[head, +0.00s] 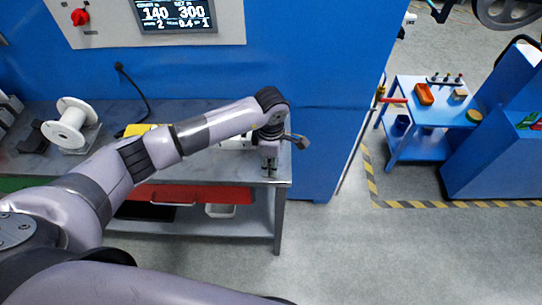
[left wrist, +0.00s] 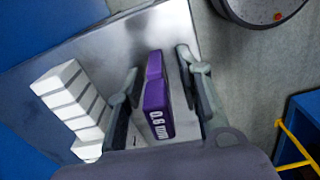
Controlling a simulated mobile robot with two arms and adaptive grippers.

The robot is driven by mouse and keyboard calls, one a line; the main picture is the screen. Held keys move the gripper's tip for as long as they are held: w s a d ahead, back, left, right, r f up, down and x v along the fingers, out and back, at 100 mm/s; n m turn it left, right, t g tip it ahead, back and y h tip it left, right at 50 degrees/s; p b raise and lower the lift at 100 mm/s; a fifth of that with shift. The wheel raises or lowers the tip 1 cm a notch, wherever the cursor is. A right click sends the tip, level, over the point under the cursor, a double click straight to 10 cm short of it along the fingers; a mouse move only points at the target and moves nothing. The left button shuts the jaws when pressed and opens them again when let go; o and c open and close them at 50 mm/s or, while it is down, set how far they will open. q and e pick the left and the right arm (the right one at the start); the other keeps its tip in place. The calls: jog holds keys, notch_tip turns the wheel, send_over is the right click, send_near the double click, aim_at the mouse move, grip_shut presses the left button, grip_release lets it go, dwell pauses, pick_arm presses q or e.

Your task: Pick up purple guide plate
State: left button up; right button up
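The purple guide plate (left wrist: 155,98) shows in the left wrist view, with pale lettering "0.6 mm" on its near end. It lies at the grey bench top's edge region, between the two fingers of my left gripper (left wrist: 158,68). The fingers are open, one on each side of it, with a visible gap on both sides. In the head view my left gripper (head: 269,167) points down at the right end of the bench, and the purple plate is hidden there. My right gripper is not in view.
A row of white blocks (left wrist: 72,100) stands left of the purple plate. On the bench (head: 190,110) are a white spool (head: 70,124) and a yellow item (head: 146,129). A blue cabinet (head: 320,150) rises behind. A blue cart (head: 420,110) stands at right; the floor between is clear.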

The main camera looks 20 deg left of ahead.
pick_arm(q)
jog(key=shift+c, duration=0.3)
grip_shut()
dwell(0.5)
